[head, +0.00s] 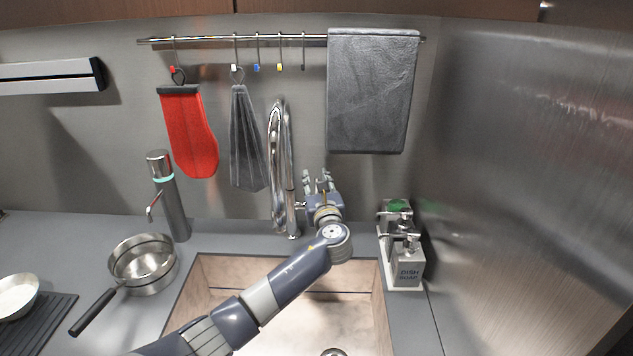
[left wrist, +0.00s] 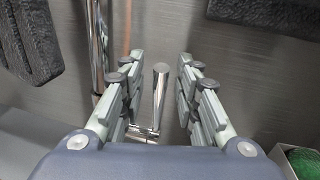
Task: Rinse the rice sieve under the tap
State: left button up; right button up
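The tall chrome tap (head: 275,180) stands behind the sink (head: 375,325). My left gripper (head: 318,183) is just right of the tap. In the left wrist view it is open (left wrist: 158,92), with the tap's lever (left wrist: 161,90) upright between its fingers, apparently touching neither. The tap's column (left wrist: 97,50) is left of the fingers. A round metal vessel with a long black handle (head: 92,312) stands on the counter left of the sink. A pale bowl with white contents (head: 15,297) is at the far left. I cannot tell which is the rice sieve. No water flow is visible.
Soap dispensers (head: 408,270) stand in a caddy right of the sink. A steel dispenser (head: 172,200) stands behind the vessel. A red mitt (head: 188,130), a grey cloth (head: 247,140) and a dark towel (head: 370,95) hang from the rail. A wall closes off the right.

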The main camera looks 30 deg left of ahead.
pick_arm(q)
grip_shut()
jog(key=shift+s+f+b, duration=0.1)
jog(key=shift+f+b, duration=0.1)
jog(key=shift+b, duration=0.3)
jog(key=t+b, duration=0.1)
jog(key=b, duration=0.1)
jog(key=s+d+f+y+b, duration=0.1)
jog(key=b, duration=0.2)
jog(key=shift+s+t, duration=0.25)
jog(key=shift+t, duration=0.15)
jog(key=shift+s+r+n+y+b, duration=0.1)
jog(key=shift+s+n+y+b, duration=0.25)
jog(key=shift+b, duration=0.5)
jog(key=shift+w+t, duration=0.1)
jog(key=shift+t, duration=0.2)
jog(key=shift+r, duration=0.1)
